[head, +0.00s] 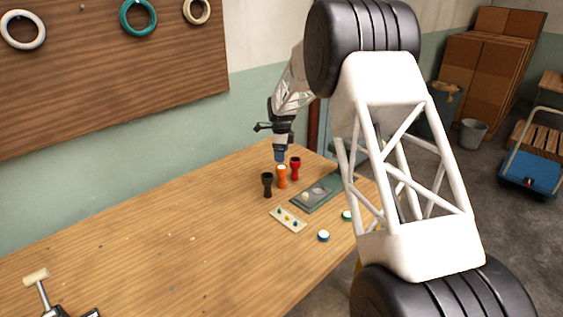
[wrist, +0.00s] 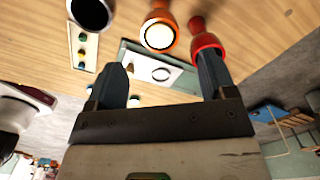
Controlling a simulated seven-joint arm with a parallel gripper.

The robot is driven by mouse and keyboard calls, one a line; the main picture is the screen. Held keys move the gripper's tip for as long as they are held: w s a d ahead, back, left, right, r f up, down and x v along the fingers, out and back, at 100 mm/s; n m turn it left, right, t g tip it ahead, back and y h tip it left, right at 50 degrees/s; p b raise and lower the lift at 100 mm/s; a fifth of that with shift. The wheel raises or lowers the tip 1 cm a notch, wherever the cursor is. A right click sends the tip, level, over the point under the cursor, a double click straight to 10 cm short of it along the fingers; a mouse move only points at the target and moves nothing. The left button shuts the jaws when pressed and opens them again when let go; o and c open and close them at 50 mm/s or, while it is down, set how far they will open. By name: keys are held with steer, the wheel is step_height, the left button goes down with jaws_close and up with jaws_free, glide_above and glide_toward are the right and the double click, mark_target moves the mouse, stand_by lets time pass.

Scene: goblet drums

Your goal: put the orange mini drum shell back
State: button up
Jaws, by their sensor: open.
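Three goblet-shaped mini drum shells stand upright in a row on the wooden table in the head view: black (head: 267,186), orange (head: 282,179) and red (head: 295,170). My gripper (head: 280,157) is just above the row, around the top of the orange shell. In the wrist view the open fingers (wrist: 161,60) are empty. The orange shell (wrist: 160,25), with a pale round top, lies beyond and between the fingertips. The red shell (wrist: 205,40) is right beside the right fingertip; whether they touch I cannot tell. The black shell (wrist: 90,10) is at upper left.
A green tray (head: 340,187) with a grey plate lies right of the shells. A pale strip with small coloured pieces (head: 288,219) lies in front. Small white-topped discs (head: 323,236) lie near the table's right edge. The table's (head: 150,245) left part is mostly clear.

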steer(key=shift+r, duration=0.85)
steer(key=shift+s+d+r, duration=0.2)
steer(key=shift+s+r, duration=0.1)
steer(key=shift+r, duration=0.1)
steer(key=s+d+r+n, duration=0.35)
steer(key=s+r, duration=0.25)
steer(key=s, duration=0.3)
steer(key=s+d+r+n+t, duration=0.1)
steer(key=s+d+r+n, duration=0.2)
steer(key=s+d+r, duration=0.5)
steer(key=s+d+r+n, duration=0.1)
steer(key=s+r+n, duration=0.3)
steer(key=s, duration=0.7)
steer(key=s+d+n, duration=0.2)
steer(key=s+n, duration=0.1)
steer(key=s, duration=0.9)
steer(key=s+d+f+n+t, duration=0.1)
steer(key=s+d+n, duration=0.2)
steer(key=s, duration=0.9)
steer(key=s+d+f+n, duration=0.1)
steer(key=s+d+n, duration=0.1)
steer(key=s, duration=1)
steer(key=shift+d+n+t, duration=0.3)
steer(key=shift+d+n, duration=0.1)
steer(key=shift+n, duration=0.15)
